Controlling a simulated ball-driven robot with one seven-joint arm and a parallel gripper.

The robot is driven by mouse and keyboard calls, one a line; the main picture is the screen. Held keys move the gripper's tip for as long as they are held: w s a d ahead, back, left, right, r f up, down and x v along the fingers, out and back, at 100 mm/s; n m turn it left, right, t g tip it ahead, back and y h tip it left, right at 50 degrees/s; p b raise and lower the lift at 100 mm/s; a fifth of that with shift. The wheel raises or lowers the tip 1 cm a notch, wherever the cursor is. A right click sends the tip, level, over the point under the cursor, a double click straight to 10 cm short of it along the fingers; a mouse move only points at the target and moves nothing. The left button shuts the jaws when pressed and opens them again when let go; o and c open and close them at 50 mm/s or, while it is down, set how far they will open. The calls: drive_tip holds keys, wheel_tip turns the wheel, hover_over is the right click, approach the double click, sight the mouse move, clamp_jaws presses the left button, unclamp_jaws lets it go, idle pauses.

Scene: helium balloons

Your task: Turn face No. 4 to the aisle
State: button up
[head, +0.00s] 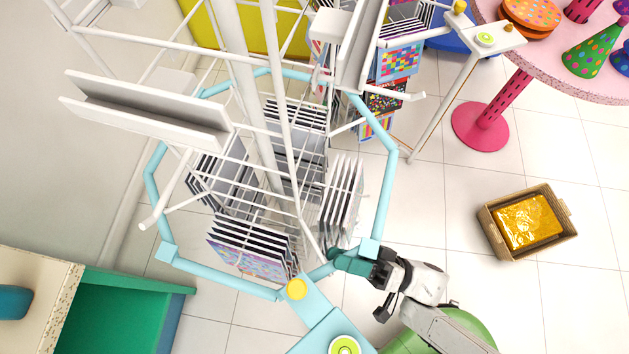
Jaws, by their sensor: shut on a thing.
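A tall white wire card rack (235,90) fills the left and middle of the head view, seen from above. Its pockets hold several stacks of cards, such as a patterned stack (250,247) at the front. No face number is legible, so I cannot tell which face is No. 4. A light-blue many-sided ring (386,190) runs around the rack's lower part. My gripper (341,260) is at the ring's front right side, shut on it. The fingers partly hide the tube there.
A light-blue arm with a yellow knob (297,289) and green disc (345,346) stands in front. A cardboard box (527,222) sits on the floor at right. A pink table (560,60) is top right; a green cabinet (125,310) is lower left.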

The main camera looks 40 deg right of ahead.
clamp_jaws()
drive_tip(key=shift+w+a+m+t+h, duration=0.15)
drive_tip(key=shift+a+m+t+h, duration=0.55)
drive_tip(key=shift+a, duration=0.4)
drive_tip(key=shift+w+a+m+t+h, duration=0.15)
drive_tip(key=shift+a+m+t+h, duration=0.3)
drive_tip(key=shift+a+h, duration=0.55)
drive_tip(key=shift+a+f, duration=0.1)
drive_tip(key=shift+a, duration=0.05)
drive_tip(key=o, duration=0.6)
unclamp_jaws()
drive_tip(key=shift+v, duration=0.95)
drive_tip(key=b, duration=0.3)
approach(327, 275)
drive_tip(key=shift+w+f, duration=0.1)
drive_tip(key=shift+f, duration=0.45)
